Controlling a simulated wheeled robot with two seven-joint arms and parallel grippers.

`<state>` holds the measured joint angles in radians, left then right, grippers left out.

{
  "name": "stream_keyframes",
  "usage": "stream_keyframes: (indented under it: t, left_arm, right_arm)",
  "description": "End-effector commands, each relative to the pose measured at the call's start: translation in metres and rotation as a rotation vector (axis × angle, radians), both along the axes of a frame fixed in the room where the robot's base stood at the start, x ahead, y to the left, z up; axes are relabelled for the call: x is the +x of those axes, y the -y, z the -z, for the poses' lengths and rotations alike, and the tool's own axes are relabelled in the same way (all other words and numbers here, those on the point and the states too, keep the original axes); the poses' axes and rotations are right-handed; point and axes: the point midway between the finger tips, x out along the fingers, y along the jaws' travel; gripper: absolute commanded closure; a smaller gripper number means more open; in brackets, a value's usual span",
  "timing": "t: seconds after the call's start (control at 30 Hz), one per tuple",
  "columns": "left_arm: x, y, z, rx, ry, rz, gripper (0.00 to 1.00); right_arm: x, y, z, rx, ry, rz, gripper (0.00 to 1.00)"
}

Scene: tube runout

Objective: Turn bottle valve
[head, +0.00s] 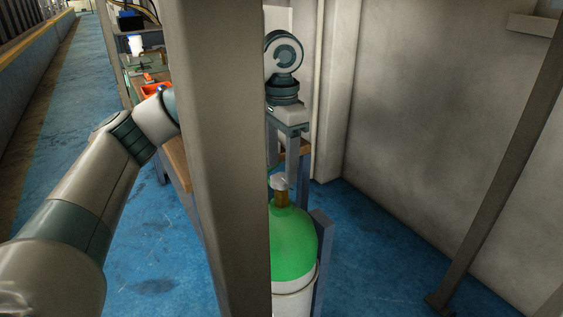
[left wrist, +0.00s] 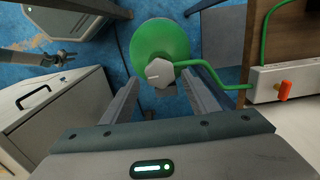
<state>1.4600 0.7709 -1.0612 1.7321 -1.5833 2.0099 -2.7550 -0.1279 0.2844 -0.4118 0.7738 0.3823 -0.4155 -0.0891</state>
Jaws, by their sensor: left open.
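The bottle is a white cylinder with a green shoulder (head: 293,240) and a brass-coloured neck, upright on the blue floor behind a grey post. Its valve, a pale knob (head: 279,183), sits on top. In the left wrist view the valve (left wrist: 160,72) is a white many-sided cap with a dark line, above the green bottle top (left wrist: 155,42). My left gripper (head: 281,168) points down over the valve. It also shows in the left wrist view (left wrist: 160,80), open, one finger to each side of the valve; contact cannot be seen. My right gripper is not in view.
A wide grey post (head: 220,150) hides part of my left arm and the bottle's left side. A green hose (left wrist: 215,75) runs from the valve to a box (left wrist: 268,80) with an orange lever (left wrist: 285,91). A grey wall (head: 430,120) and slanted brace (head: 505,165) stand right.

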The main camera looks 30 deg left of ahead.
Motion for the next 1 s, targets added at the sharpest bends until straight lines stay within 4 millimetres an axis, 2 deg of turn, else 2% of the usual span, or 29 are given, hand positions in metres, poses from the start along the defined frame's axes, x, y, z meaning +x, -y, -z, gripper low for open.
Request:
stream_keyframes:
  t: [0.4,0.77,0.8,0.93,0.97,1.0]
  left_arm:
    - [0.0,0.0,0.018,0.0,0.0,-0.001,0.46]
    - [0.0,0.0,0.02,0.0,0.0,-0.002,0.46]
    - [0.0,0.0,0.02,0.0,0.0,-0.002,0.48]
    - [0.0,0.0,0.02,0.0,0.0,-0.002,0.79]
    - [0.0,0.0,0.02,0.0,0.0,-0.002,0.84]
    - [0.0,0.0,0.02,0.0,0.0,-0.002,0.84]
  right_arm:
    - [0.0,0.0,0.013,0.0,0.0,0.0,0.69]
    - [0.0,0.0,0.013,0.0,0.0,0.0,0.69]
    - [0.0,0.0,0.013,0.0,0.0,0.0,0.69]
    - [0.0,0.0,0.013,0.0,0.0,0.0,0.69]
    - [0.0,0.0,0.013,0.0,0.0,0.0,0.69]
    - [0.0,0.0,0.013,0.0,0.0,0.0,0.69]
